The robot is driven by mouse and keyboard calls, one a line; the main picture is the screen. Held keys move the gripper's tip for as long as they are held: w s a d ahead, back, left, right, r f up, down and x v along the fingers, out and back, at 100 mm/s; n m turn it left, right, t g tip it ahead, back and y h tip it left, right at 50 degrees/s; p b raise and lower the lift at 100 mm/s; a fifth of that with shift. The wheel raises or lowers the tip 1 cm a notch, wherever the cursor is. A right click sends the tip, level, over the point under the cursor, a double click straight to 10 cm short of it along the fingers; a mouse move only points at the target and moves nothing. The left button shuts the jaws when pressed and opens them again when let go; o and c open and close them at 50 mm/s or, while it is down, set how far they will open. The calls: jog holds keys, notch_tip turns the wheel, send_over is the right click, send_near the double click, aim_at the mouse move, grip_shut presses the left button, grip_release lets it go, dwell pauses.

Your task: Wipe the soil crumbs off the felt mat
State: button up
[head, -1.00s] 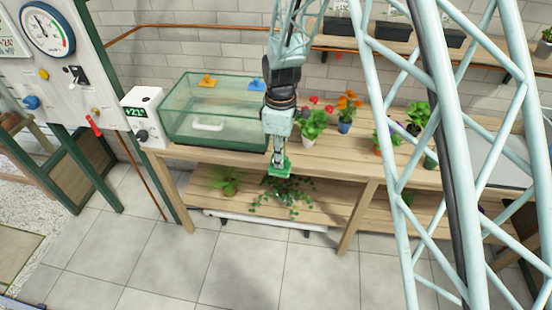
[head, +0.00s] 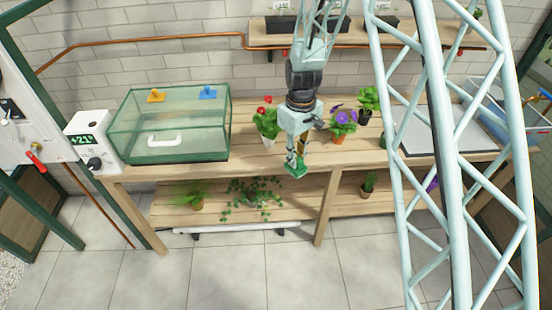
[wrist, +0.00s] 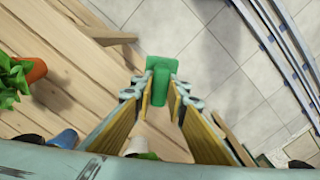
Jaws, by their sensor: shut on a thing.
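My gripper (head: 295,164) hangs in front of the bench's front edge, near the potted flowers. A flat light-grey sheet (head: 430,131), which looks like the felt mat, lies on the bench to the right, partly behind my lattice frame. I cannot make out soil crumbs on it.
Flower pots, including a purple-flowered one (head: 342,121), stand on the bench (head: 240,150) between the glass tank (head: 172,149) and the grey sheet. A blue-edged tray (head: 490,122) is at the far right. Plants stand on the lower shelf (head: 290,208). The floor in front is clear.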

jog(key=s+d+f+m+b, duration=0.1)
jog(key=d+f+m, duration=0.2)
jog(key=d+m, duration=0.5)
jog(key=d, duration=1)
jog(key=shift+f+m+b, duration=0.15)
jog(key=shift+m+b, duration=0.15)
jog(key=shift+b, duration=0.1)
